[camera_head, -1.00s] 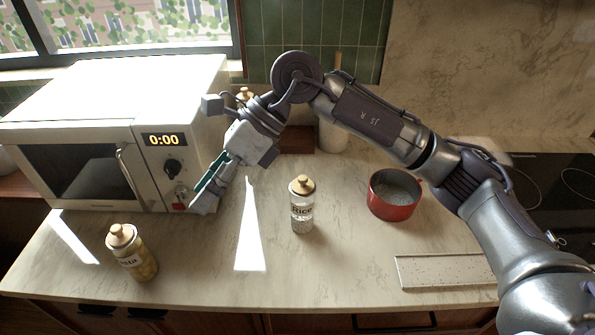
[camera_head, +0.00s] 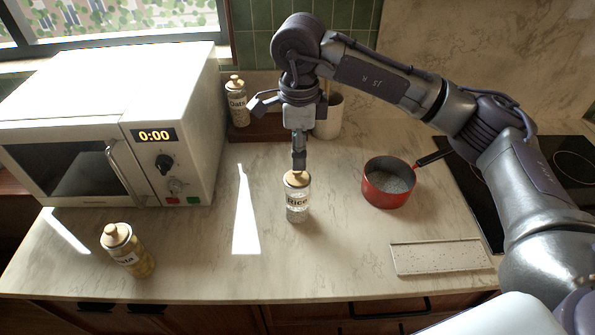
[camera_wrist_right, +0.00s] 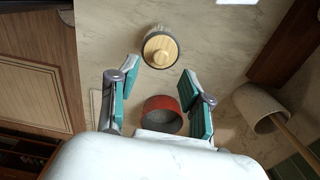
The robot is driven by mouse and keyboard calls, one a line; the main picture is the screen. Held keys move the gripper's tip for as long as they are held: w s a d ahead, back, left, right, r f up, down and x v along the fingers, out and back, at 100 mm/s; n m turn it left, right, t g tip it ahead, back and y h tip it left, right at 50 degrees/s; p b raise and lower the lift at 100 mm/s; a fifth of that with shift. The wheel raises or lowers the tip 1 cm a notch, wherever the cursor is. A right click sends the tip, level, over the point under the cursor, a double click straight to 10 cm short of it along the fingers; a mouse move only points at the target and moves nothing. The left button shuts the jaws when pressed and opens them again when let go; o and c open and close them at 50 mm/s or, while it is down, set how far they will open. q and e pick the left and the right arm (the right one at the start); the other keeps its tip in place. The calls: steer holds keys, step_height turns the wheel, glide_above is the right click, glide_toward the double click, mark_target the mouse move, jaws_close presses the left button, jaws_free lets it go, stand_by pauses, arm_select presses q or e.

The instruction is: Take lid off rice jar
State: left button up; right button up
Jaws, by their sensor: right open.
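The rice jar (camera_head: 297,203) is clear glass with a "Rice" label and stands upright in the middle of the counter. Its wooden lid (camera_head: 297,179) with a knob is on top. In the right wrist view the lid (camera_wrist_right: 160,51) shows from above, just beyond the fingertips and between their lines. My right gripper (camera_head: 299,165) points down directly above the jar, close to the lid. In the wrist view its green-padded fingers (camera_wrist_right: 158,75) are spread apart with nothing between them. My left gripper is not in view.
A red pot (camera_head: 388,184) stands right of the jar, with a speckled board (camera_head: 440,257) in front of it. A pasta jar (camera_head: 128,250) is at the left front, beside the microwave (camera_head: 120,130). An oats jar (camera_head: 238,103) and a utensil crock (camera_head: 329,118) are behind.

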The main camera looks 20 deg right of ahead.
mark_target(297, 174)
steer(key=shift+f+p, duration=0.35)
steer(key=shift+p, duration=0.05)
step_height(297, 174, down, 4)
steer(key=shift+a+r+p, duration=0.15)
steer(key=shift+r+p, duration=0.05)
steer(key=shift+p, duration=0.75)
steer(key=shift+f, duration=0.4)
steer(key=c, duration=0.9)
